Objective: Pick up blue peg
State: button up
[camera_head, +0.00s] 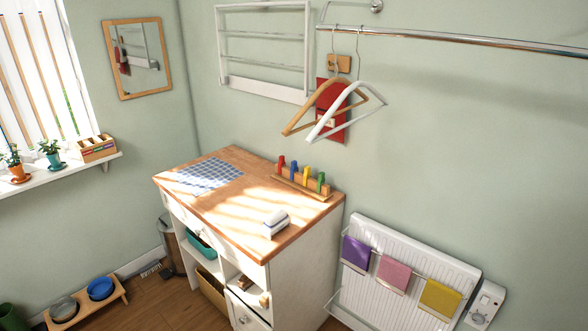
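The blue peg (294,168) stands upright in a wooden peg rack (302,187) on the wooden countertop, near its back right edge. A red peg (282,162) stands to its left. A yellow peg (307,174) and a green peg (320,181) stand to its right. The lower ends of the pegs are hard to make out. My gripper is not in view.
The rack stands on a white cabinet (305,255) against the wall. Two hangers (345,112) hang above the rack. A radiator (405,275) is at right.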

aim_at(294, 168)
jog(key=k, duration=0.65)
jog(key=u, duration=0.2)
jog(key=i, duration=0.8)
jog(key=u, duration=0.65)
jog(key=i, duration=0.65)
jog(key=u, duration=0.95)
jog(key=i, duration=0.65)
jog(key=u, duration=0.45)
